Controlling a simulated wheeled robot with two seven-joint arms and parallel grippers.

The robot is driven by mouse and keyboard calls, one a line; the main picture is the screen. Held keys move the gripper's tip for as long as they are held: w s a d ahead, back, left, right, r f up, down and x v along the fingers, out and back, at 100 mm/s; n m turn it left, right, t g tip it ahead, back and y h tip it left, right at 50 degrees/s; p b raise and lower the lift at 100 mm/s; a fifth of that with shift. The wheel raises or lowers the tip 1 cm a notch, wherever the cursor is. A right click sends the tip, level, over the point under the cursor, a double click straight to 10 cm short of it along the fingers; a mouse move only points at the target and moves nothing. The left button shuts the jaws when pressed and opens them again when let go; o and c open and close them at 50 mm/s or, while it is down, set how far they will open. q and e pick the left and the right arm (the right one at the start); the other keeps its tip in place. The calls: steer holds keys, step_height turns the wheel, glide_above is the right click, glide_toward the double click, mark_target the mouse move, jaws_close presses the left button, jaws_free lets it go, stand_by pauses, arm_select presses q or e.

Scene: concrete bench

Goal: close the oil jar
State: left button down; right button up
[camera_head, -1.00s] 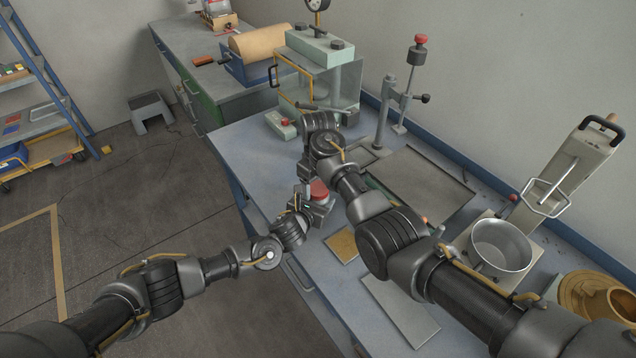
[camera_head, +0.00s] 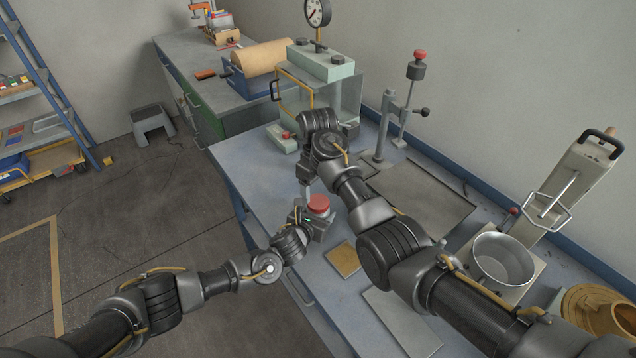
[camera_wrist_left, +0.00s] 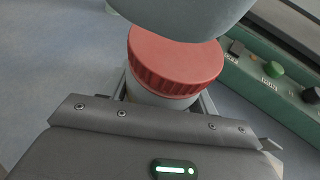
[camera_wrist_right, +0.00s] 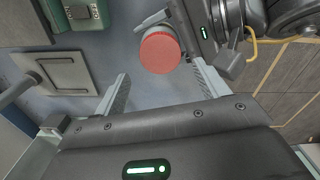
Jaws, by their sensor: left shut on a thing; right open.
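The oil jar has a ribbed red lid (camera_head: 318,203) on a pale body (camera_wrist_left: 160,97); it stands upright near the bench's left edge. The lid sits on top of the body; how tightly I cannot tell. My left gripper (camera_head: 312,222) is shut around the jar body below the lid, and its jaws flank the body in the left wrist view. My right gripper (camera_head: 307,192) is open and empty, just beside and above the lid. In the right wrist view the lid (camera_wrist_right: 160,52) shows beyond the open fingers, not between their tips.
A glass-fronted machine (camera_head: 318,85) with a small green control box (camera_head: 283,138) stands behind the jar. A clamp stand (camera_head: 385,125) and a flat grey tray (camera_head: 425,190) are to the right. A tan square plate (camera_head: 343,259) and a metal pot (camera_head: 503,258) lie nearer me.

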mark_target(318, 201)
steer(key=n, duration=0.2)
steer(key=r+n, duration=0.1)
steer(key=n, duration=0.1)
steer(key=shift+s+n, duration=0.15)
steer(key=shift+n, duration=0.15)
steer(key=n, duration=0.3)
steer(key=shift+r, duration=0.4)
steer(key=n, duration=0.2)
steer(key=r+n, duration=0.1)
steer(key=n, duration=0.4)
steer(key=shift+d+r+n, duration=0.1)
steer(key=shift+r+n, duration=0.2)
steer(key=shift+n, duration=0.1)
steer(key=shift+f, duration=4.05)
steer(key=shift+c, duration=0.4)
